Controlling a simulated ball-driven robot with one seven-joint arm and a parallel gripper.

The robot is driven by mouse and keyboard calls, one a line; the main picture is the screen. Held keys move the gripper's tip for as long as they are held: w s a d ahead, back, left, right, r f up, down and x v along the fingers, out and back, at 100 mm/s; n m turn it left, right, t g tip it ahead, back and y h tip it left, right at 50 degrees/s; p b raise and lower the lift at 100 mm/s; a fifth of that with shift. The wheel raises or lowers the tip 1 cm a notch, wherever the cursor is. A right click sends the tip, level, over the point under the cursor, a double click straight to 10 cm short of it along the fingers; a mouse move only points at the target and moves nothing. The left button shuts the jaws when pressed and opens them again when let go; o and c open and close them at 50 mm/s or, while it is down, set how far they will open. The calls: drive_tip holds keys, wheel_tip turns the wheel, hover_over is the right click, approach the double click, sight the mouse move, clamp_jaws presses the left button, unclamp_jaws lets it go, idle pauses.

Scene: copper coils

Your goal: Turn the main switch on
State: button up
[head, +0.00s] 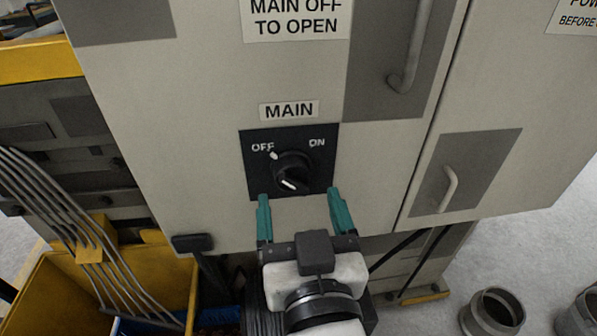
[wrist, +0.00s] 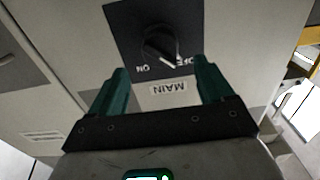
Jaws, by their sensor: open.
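The main switch is a black rotary knob (head: 293,168) on a dark square plate (head: 322,178) on the cabinet front, under a MAIN label (head: 289,110). OFF is printed at the plate's upper left and ON at its upper right. A white mark on the knob's rim points toward OFF. The wrist view shows the knob (wrist: 160,44) upside down, its white mark on the OFF side. My gripper (head: 299,194) is open and empty, its two teal fingers apart at the plate's lower edge. In the wrist view my gripper (wrist: 161,68) does not enclose the knob.
A cabinet door handle (head: 408,70) is at the upper right and a smaller handle (head: 449,190) lower right. A yellow bin (head: 60,290) stands at the lower left beside grey cables (head: 70,215). Metal rings (head: 492,314) lie on the floor at the lower right.

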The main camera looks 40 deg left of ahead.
sight(295, 186)
drive_tip(key=x, duration=0.5)
drive_tip(key=shift+w+a+p, duration=0.25)
drive_tip(key=shift+a+p, duration=0.1)
drive_tip(key=shift+p, duration=0.05)
drive_tip(key=c, duration=1)
